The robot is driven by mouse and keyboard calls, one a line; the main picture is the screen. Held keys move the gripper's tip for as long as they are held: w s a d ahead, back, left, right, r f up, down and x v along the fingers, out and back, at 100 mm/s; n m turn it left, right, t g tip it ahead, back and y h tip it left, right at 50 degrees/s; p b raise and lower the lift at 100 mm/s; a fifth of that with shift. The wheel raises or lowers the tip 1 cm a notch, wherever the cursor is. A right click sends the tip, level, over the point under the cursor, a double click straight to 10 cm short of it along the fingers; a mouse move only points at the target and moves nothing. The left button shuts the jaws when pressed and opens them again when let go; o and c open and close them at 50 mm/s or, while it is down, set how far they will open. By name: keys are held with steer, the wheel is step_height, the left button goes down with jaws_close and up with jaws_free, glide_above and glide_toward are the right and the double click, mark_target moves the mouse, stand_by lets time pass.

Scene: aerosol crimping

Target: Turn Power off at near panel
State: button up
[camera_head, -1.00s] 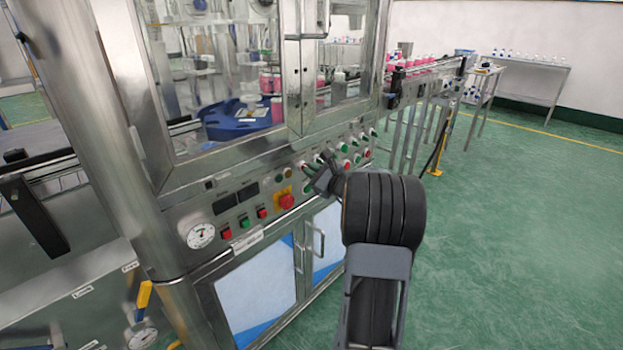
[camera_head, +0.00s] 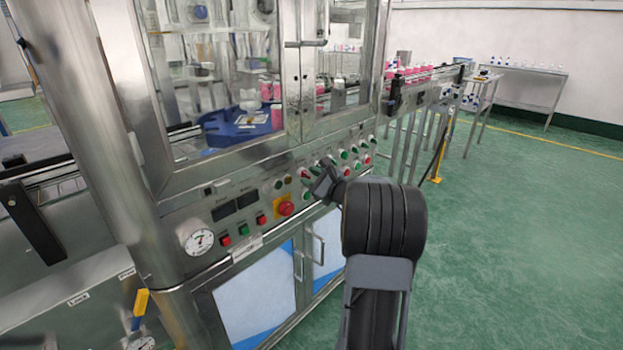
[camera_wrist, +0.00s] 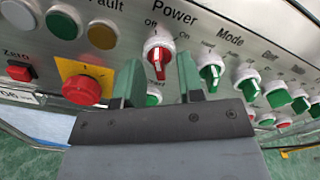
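The Power switch (camera_wrist: 158,57) is a round white knob with a red lever, under the label "Power" with small on and off marks. Its lever stands nearly upright in the wrist view; which mark it points to is hard to tell. My gripper (camera_wrist: 160,78) is open. Its two green-grey fingers are apart, one on each side below the red lever, and they do not visibly touch it. In the head view my gripper (camera_head: 322,182) is close to the near panel (camera_head: 205,210) and partly covers its row of switches.
A red emergency stop on a yellow plate (camera_wrist: 82,88) is left of my fingers. The green Mode switch (camera_wrist: 210,70) is close on the right, followed by several more green switches. A green button shows between and below the fingers. Open green floor (camera_head: 510,240) lies right of the machine.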

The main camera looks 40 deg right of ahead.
steer(key=s+d+p, duration=0.1)
steer(key=s+d, duration=0.1)
steer(key=s, duration=1.1)
steer(key=shift+s+d, duration=0.25)
steer(key=shift+s, duration=0.05)
